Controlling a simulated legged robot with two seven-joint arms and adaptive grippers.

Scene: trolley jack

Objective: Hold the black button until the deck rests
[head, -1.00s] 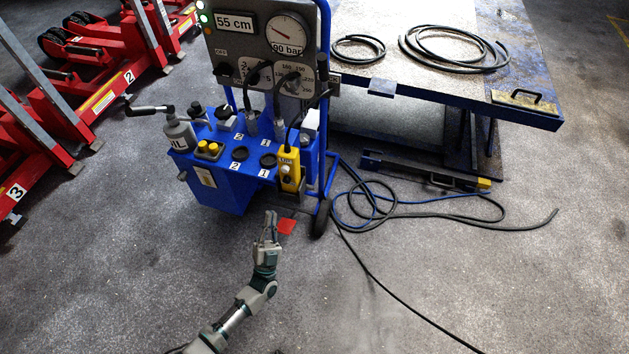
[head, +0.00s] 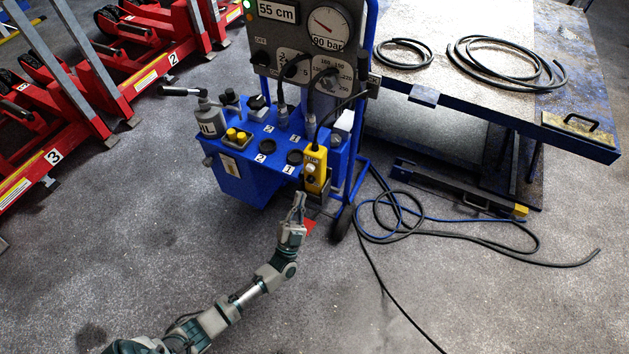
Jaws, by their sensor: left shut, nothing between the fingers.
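The yellow hand pendant (head: 315,172) hangs upright at the right front of the blue power unit (head: 240,182). Small buttons show on its face; I cannot clearly tell which is black. The deck (head: 490,92) is the flat top of the blue lift table at the right, standing raised above its base. The display (head: 277,12) reads 55 cm and the gauge (head: 328,24) reads 90 bar. My left gripper (head: 299,199) is shut and empty, just below and left of the pendant, seemingly apart from it. My right gripper is out of view.
A hose coil (head: 505,62) and a smaller one (head: 403,53) lie on the deck. Cables (head: 440,235) trail over the floor right of the cart wheel (head: 341,224). Red numbered stands (head: 70,125) fill the left. The front floor is clear.

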